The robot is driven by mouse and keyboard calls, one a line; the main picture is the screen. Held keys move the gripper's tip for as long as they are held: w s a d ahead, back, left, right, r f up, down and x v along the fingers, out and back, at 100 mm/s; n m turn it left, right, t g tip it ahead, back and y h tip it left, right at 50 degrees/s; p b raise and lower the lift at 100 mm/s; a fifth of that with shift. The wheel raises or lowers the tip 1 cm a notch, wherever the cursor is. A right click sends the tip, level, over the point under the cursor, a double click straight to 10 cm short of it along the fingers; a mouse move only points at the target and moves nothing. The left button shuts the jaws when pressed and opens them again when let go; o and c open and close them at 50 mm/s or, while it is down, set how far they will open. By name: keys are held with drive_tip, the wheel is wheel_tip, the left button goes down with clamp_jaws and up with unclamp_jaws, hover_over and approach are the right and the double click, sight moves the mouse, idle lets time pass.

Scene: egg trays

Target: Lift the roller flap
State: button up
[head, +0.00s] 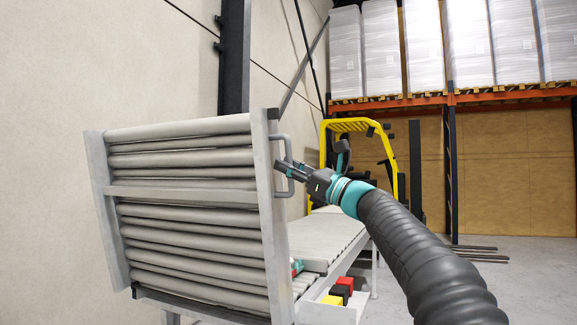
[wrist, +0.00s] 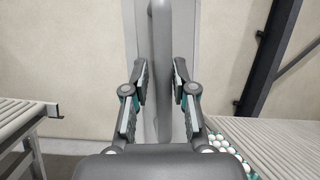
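The roller flap (head: 185,200), a grey frame with several pale rollers, stands upright at left centre in the head view. Its grey loop handle (head: 286,147) is on its right-hand side. My gripper (head: 287,170) is at this handle. In the wrist view the handle bar (wrist: 160,75) runs upright between my two fingers (wrist: 160,82), with the flap's grey frame behind it. The fingers stand apart, one on each side of the bar, with narrow gaps. I see no clear grip on it.
A roller conveyor (head: 335,238) runs behind the flap; white eggs in a tray (wrist: 218,143) show at right in the wrist view. Red, yellow and black boxes (head: 342,288) sit below. A yellow forklift (head: 398,160) stands behind. A beige wall is on the left.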

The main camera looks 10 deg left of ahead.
drive_tip(key=shift+o, duration=0.3)
drive_tip(key=shift+s+r, duration=0.1)
drive_tip(key=shift+r, duration=0.05)
drive_tip(key=v, duration=1.2)
drive_tip(key=shift+w, duration=0.25)
drive_tip(key=shift+d, duration=0.1)
